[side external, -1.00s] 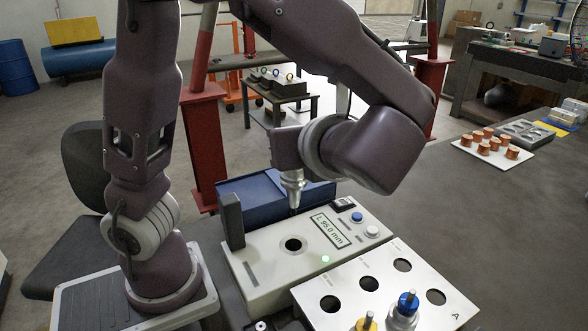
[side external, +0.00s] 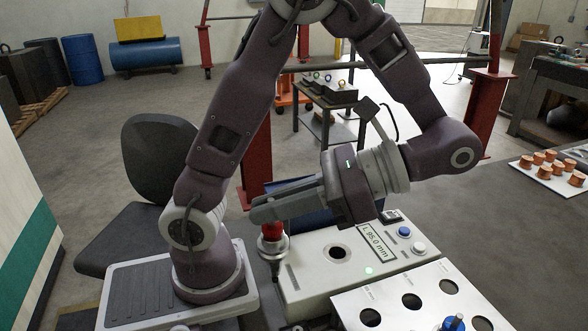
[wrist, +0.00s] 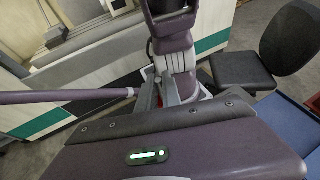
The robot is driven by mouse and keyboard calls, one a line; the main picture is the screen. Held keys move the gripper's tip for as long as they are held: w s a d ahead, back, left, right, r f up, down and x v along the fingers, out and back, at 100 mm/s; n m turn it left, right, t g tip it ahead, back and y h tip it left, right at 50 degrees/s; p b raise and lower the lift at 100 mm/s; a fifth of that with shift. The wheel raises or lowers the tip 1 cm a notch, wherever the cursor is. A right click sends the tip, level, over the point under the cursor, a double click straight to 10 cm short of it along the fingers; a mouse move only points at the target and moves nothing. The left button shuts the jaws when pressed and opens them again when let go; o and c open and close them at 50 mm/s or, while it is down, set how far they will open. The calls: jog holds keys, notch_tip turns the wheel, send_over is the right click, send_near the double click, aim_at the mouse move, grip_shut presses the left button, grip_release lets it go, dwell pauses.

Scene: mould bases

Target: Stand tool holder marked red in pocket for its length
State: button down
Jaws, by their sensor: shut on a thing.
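The tool holder marked red (side external: 271,252) hangs from my gripper (side external: 268,212), which is shut on its red top. The holder is metal, roughly upright with its tip down, beside the left end of the measuring box and clear of the pocket plate. In the wrist view, a bit of red (wrist: 159,101) shows between the fingers (wrist: 166,92); the rest is hidden. The white pocket plate (side external: 385,294) is at the lower right, with several round dark pockets. Its front is cut off by the frame.
The white measuring box (side external: 310,273) has an open hole, a display seeming to read "L 95.0 mm", a lit green lamp and blue and white buttons. A blue-topped holder (side external: 454,324) stands at the plate's front. A tray of copper pieces (side external: 548,180) lies far right.

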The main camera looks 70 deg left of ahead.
jog(key=w+d+r+n+t+h, duration=0.2)
jog(key=w+d+r+n+h, duration=0.15)
jog(key=d+n+h, duration=0.65)
jog(key=w+r+n+t+h, duration=0.3)
jog(key=w+n+t+h, duration=0.5)
jog(key=w+n, duration=0.1)
notch_tip(320, 180, down, 17)
jog(key=a, duration=0.1)
jog(key=shift+n, duration=0.3)
jog(key=shift+w+r, duration=0.1)
jog(key=c, duration=1.5)
grip_release()
jog(key=shift+o, duration=0.2)
jog(key=shift+a, duration=0.1)
